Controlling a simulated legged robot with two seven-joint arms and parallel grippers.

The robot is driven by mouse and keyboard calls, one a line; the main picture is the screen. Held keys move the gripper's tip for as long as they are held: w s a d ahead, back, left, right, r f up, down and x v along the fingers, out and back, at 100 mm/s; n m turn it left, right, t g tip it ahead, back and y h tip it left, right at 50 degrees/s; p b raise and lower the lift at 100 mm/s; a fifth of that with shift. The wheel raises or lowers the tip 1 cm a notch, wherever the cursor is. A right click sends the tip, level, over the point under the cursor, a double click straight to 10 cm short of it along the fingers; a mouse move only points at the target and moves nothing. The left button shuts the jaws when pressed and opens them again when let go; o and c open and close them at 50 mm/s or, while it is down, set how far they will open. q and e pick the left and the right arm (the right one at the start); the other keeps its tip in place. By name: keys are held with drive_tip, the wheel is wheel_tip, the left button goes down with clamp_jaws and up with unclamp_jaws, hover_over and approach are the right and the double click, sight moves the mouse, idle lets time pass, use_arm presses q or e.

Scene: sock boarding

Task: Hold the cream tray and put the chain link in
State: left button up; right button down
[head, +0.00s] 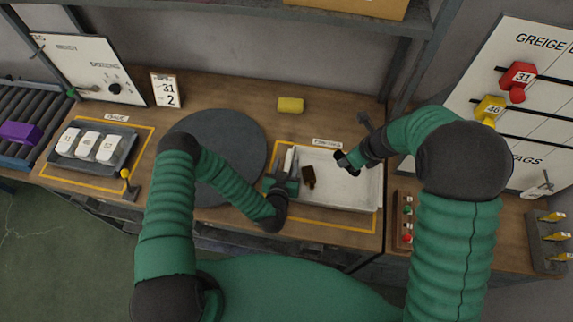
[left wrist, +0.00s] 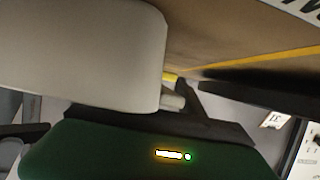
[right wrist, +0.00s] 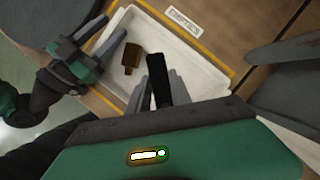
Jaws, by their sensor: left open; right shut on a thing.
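The cream tray (head: 335,195) lies on the bench inside a yellow outline, and it also shows in the right wrist view (right wrist: 195,65). My left gripper (head: 290,172) is open at the tray's left edge; I cannot tell whether its fingers touch the wall. My right gripper (head: 348,160) is over the right part of the tray. It is shut on a narrow black piece (right wrist: 159,80), which seems to be the chain link and is partly hidden by the fingers. A brown block-like piece (head: 308,176) lies inside the tray, left of the held piece.
A grey round disc (head: 235,150) lies left of the tray. A yellow block (head: 290,105) sits behind it. A control box with buttons (head: 405,220) stands to the right. A dark grey tray (head: 75,150) with white pieces is at the far left. A large pale shape fills much of the left wrist view.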

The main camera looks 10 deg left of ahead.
sight(336, 182)
use_arm(q)
drive_tip(key=shift+d, duration=0.3)
drive_tip(key=c, duration=0.7)
use_arm(e)
drive_tip(key=shift+d, duration=0.35)
use_arm(q)
clamp_jaws()
drive_tip(key=shift+a, duration=0.1)
use_arm(e)
drive_tip(key=shift+a, duration=0.1)
use_arm(q)
drive_tip(key=shift+s+a, duration=0.1)
use_arm(e)
drive_tip(key=n, duration=0.2)
drive_tip(key=f, duration=0.1)
drive_tip(key=shift+w+a+n+g, duration=0.2)
drive_tip(key=shift+a+n+g, duration=0.05)
drive_tip(key=shift+n+g, duration=0.15)
drive_tip(key=n, duration=0.1)
drive_tip(key=f+n+g, duration=0.1)
drive_tip(key=n, duration=0.2)
drive_tip(key=shift+f+g+y, duration=0.3)
drive_tip(key=shift+g+y, duration=0.1)
drive_tip(key=shift+n, duration=0.6)
wheel_tip(336, 182, down, 10)
drive_tip(key=shift+s+d+f, duration=0.1)
drive_tip(key=shift+s+d, duration=0.05)
